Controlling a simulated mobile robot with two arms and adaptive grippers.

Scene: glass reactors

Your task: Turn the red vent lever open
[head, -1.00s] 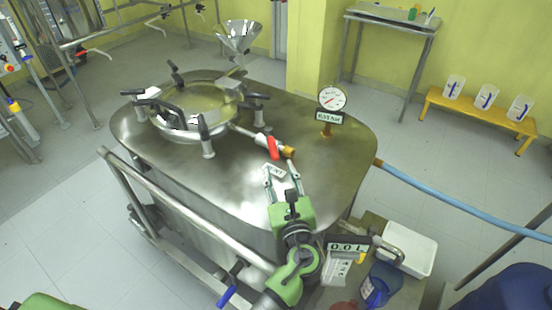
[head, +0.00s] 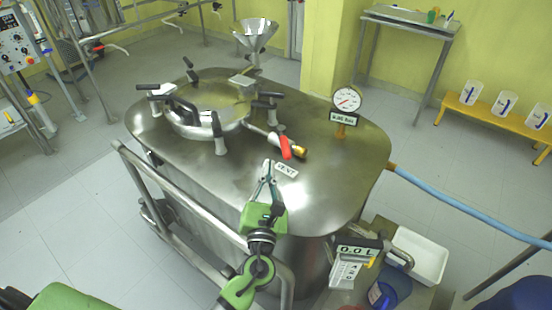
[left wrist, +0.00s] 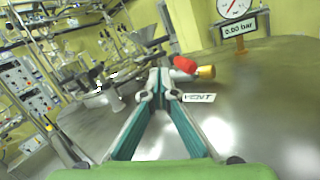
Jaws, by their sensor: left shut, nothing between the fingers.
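The red vent lever (head: 286,147) sits on a short pipe with a brass end (head: 300,151) on top of the steel reactor (head: 330,185). A white VENT tag (head: 287,170) lies just in front of it. My left gripper (head: 267,164) is shut and empty, a little in front and to the left of the lever, apart from it in the head view. In the left wrist view the lever (left wrist: 185,64) shows just beyond and right of the closed fingertips (left wrist: 159,74). My right gripper is not in view.
A pressure gauge (head: 346,100) stands on the reactor to the right of the lever. The round hatch (head: 205,105) with black clamp handles is to the left. A steel rail (head: 190,205) runs along the front. A blue hose (head: 450,202) leaves at the right.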

